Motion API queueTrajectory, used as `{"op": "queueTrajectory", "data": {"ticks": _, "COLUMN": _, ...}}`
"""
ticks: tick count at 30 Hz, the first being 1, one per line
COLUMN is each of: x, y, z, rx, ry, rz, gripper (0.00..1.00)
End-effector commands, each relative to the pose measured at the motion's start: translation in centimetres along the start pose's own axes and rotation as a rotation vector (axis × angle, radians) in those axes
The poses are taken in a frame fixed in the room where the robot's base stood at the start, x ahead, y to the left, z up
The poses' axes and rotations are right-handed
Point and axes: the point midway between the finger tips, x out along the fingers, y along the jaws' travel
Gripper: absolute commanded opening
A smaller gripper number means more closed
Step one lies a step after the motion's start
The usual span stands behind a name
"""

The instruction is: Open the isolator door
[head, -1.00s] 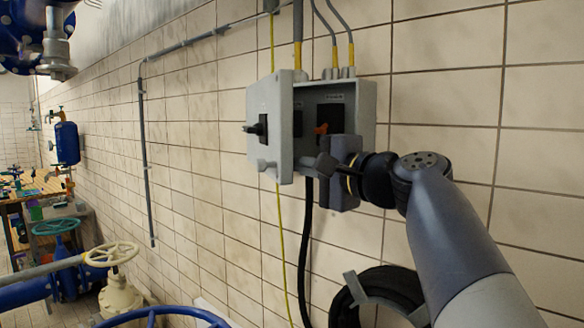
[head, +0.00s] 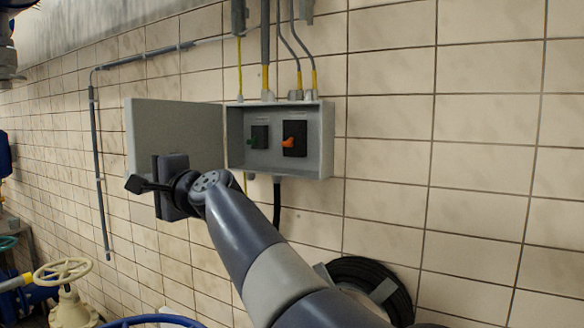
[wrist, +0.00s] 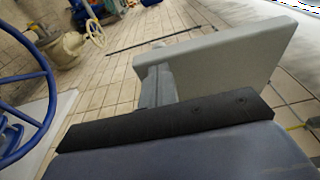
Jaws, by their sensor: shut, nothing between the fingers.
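The grey isolator box (head: 327,140) is on the tiled wall in the head view. My gripper (head: 137,184) is shut and empty, pointing left in front of the door's lower part. I cannot tell whether it touches the door. The door's handle is hidden.
Conduits run up the wall above the box. A black hose coil (head: 375,275) hangs on the wall below right. A cream handwheel valve (head: 63,272) and a blue handwheel (head: 150,321) stand at the lower left. The wall to the right is clear.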

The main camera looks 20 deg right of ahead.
Motion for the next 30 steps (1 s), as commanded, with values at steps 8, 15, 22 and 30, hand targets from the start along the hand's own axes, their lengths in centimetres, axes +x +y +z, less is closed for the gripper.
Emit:
{"op": "queueTrajectory", "data": {"ticks": 8, "x": 3.2, "y": -0.1, "z": 1.2, "rx": 0.000, "ry": -0.001, "rz": 0.002, "gripper": 0.00}}
{"op": "queueTrajectory", "data": {"ticks": 15, "x": 4.0, "y": 0.0, "z": 1.3, "rx": 0.000, "ry": 0.000, "rz": 0.000, "gripper": 0.00}}
{"op": "queueTrajectory", "data": {"ticks": 22, "x": 4.1, "y": 0.0, "z": 1.4, "rx": 0.000, "ry": 0.000, "rz": 0.001, "gripper": 0.00}}
{"op": "queueTrajectory", "data": {"ticks": 30, "x": 4.1, "y": 0.0, "z": 1.3, "rx": 0.000, "ry": 0.000, "rz": 0.001, "gripper": 0.00}}
